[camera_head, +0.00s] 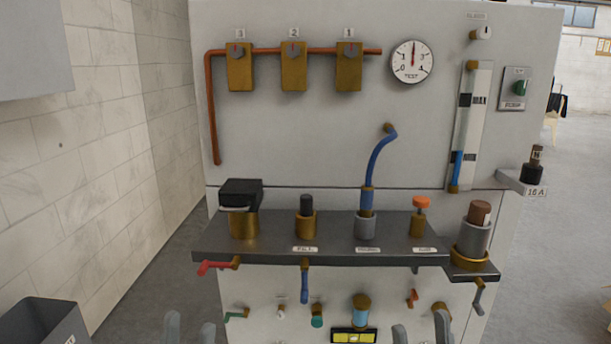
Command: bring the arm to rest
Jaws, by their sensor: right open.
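My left gripper (190,330) shows only as two grey fingertips at the bottom edge, left of the panel's lower fittings. The fingertips stand apart with nothing seen between them. My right gripper (421,331) also shows as two grey fingertips at the bottom edge, in front of the panel's lower right part. They are apart and nothing is seen held between them. The rest of both arms is below the picture.
A light panel (290,140) carries valves, a gauge (412,61) and a copper pipe. A dark shelf (330,248) with several fittings juts out, with a red lever (214,267) below. A grey bin (42,322) stands lower left; open floor lies right.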

